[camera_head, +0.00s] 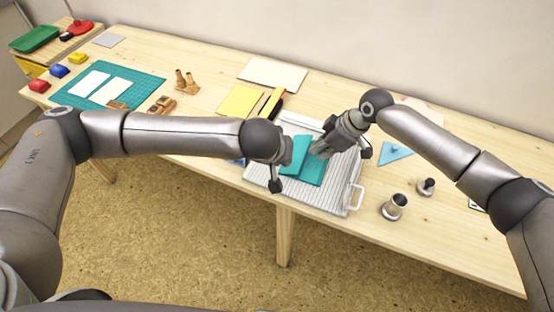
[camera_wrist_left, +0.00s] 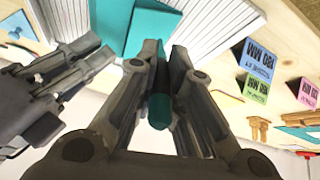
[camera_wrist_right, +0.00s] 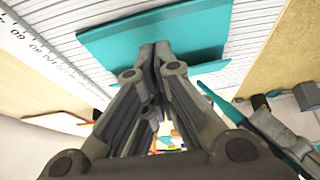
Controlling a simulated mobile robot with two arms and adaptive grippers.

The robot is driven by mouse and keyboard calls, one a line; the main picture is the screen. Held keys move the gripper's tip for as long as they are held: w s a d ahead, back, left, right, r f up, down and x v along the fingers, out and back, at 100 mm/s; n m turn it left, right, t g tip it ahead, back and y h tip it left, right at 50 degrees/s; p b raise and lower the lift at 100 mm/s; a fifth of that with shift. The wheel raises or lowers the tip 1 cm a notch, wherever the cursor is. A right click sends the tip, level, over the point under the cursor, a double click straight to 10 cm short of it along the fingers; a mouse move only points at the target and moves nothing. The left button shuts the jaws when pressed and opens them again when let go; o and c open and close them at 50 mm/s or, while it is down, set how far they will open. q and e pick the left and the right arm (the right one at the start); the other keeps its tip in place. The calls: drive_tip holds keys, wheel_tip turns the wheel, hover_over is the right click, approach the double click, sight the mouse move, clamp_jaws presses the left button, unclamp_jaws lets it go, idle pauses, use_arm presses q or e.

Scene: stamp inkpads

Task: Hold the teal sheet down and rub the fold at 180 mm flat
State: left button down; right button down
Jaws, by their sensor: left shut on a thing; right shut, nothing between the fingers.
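The teal sheet (camera_head: 312,171) lies folded on the ribbed grey board (camera_head: 333,195), with a narrower flap (camera_head: 298,154) over its left part. It also shows in the left wrist view (camera_wrist_left: 150,22) and right wrist view (camera_wrist_right: 200,38). My right gripper (camera_wrist_right: 155,48) is shut and empty, its fingertips over or against the sheet; contact is unclear. My left gripper (camera_wrist_left: 165,52) is shut on a slim teal tool (camera_wrist_left: 159,112) beside the sheet. Its tip seems to show in the right wrist view (camera_wrist_right: 206,94).
A numbered scale (camera_wrist_right: 38,45) runs along the board's edge, and a white handle (camera_head: 356,197) sticks out at its right. Yellow sheets (camera_head: 239,101) and a green cutting mat (camera_head: 145,84) lie left.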

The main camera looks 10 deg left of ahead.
use_arm(q)
drive_tip(key=w+d, duration=0.2)
drive_tip(key=w, duration=0.8)
drive_tip(key=s+a, duration=0.2)
drive_tip(key=s, duration=1.1)
drive_tip(key=shift+a, duration=0.3)
drive_tip(key=shift+f+b, duration=0.7)
drive_tip(key=shift+b, duration=0.05)
use_arm(e)
drive_tip(key=shift+f, duration=1.2)
drive_tip(key=shift+s+f, duration=0.1)
drive_tip(key=shift+f, duration=0.05)
idle(0.5)
use_arm(q)
drive_tip(key=shift+f, duration=0.15)
idle(0.4)
drive_tip(key=shift+w+d, duration=0.15)
drive_tip(key=shift+w, duration=0.75)
drive_tip(key=shift+w, duration=0.1)
drive_tip(key=shift+w+d, duration=0.25)
drive_tip(key=shift+w, duration=0.65)
